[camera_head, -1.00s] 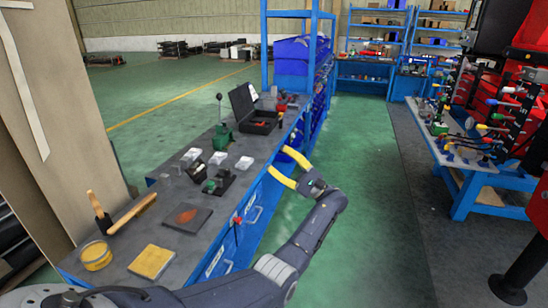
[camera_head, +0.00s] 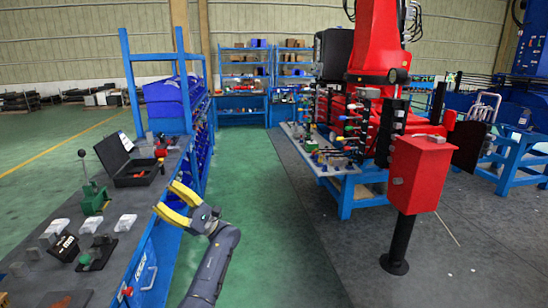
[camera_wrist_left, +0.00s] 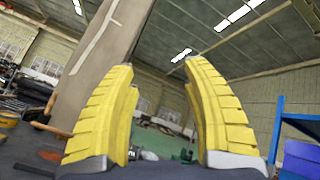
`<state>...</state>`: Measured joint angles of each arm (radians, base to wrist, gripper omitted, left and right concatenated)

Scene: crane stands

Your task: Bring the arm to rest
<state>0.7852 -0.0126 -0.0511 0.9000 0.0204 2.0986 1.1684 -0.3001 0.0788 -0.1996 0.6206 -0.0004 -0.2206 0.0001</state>
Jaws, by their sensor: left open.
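My left gripper (camera_head: 166,197) has yellow fingers and is open and empty. It hangs in the air at the right edge of the grey-topped blue workbench (camera_head: 140,203), its fingers pointing left toward the bench. My left arm comes up from the bottom of the head view. The left wrist view shows the two yellow fingers (camera_wrist_left: 160,66) spread wide with nothing between them. My right gripper is in neither current view.
An open black case (camera_head: 128,165), a green lever device (camera_head: 94,198) and several small parts lie on the bench. A green aisle (camera_head: 270,220) is clear. A red box (camera_head: 420,172) on a black post stands at the right, near a tool table (camera_head: 325,165).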

